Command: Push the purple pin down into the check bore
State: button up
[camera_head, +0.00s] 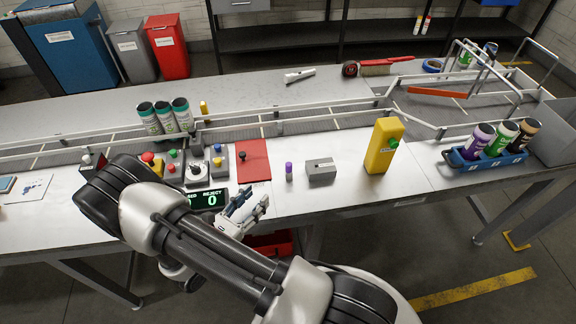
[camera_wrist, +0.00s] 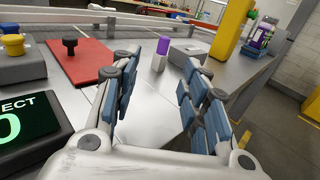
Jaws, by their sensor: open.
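The purple pin (camera_head: 289,171) stands upright on the metal table, between the red plate and the grey block; its top is purple and its lower part is pale. In the wrist view the purple pin (camera_wrist: 161,54) stands beyond my fingers, roughly between them. The grey block (camera_head: 321,170) with a slot or hole on top is just right of the pin; it also shows in the wrist view (camera_wrist: 188,52). I cannot tell for sure whether it holds the check bore. My gripper (camera_head: 248,205) is open and empty, near the table's front edge, short of the pin.
A red plate (camera_head: 254,161) with a black knob lies left of the pin. A counter display (camera_head: 209,199) and button boxes (camera_head: 196,174) stand further left. A yellow post (camera_head: 384,146) stands right of the block. A conveyor rail runs behind. The table before the pin is clear.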

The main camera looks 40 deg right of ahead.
aim_at(287, 168)
jog(key=b+x, duration=0.1)
jog(key=x, duration=1)
jog(key=shift+s, duration=0.15)
jog(key=x, duration=0.3)
jog(key=b+x, duration=0.1)
jog(key=x, duration=0.1)
jog(key=shift+s+d, duration=0.1)
jog(key=shift+s, duration=0.3)
jog(key=shift+w+d, duration=0.15)
jog(key=shift+d, duration=0.1)
grip_shut()
